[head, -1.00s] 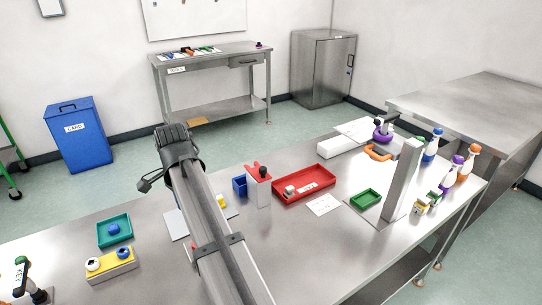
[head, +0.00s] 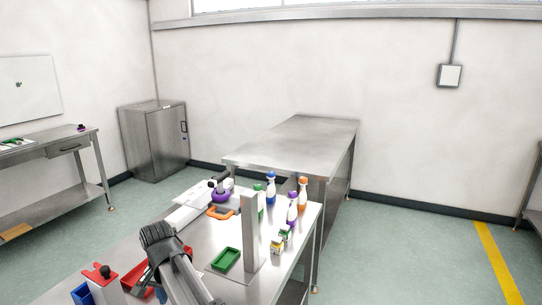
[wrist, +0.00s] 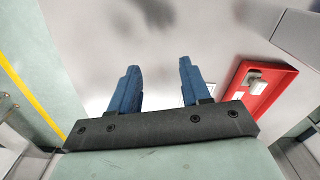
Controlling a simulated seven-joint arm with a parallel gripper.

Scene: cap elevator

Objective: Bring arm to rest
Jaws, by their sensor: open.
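My gripper (wrist: 157,82) shows in the wrist view, with two blue fingers spread apart and nothing between them. It hangs over bare metallic surface, apart from the objects there. A red tray (wrist: 262,97) with a pale block (wrist: 254,79) in it lies to the right of the fingers. In the head view my arm (head: 170,262) rises from the bottom edge and covers part of the red tray (head: 134,277).
A grey post (head: 250,232) stands right of my arm, beside a green tray (head: 226,259). Several spray bottles (head: 292,208) stand near the bench's right edge. A red-topped dispenser (head: 101,274) stands left of my arm. A second metal table (head: 295,140) behind is empty.

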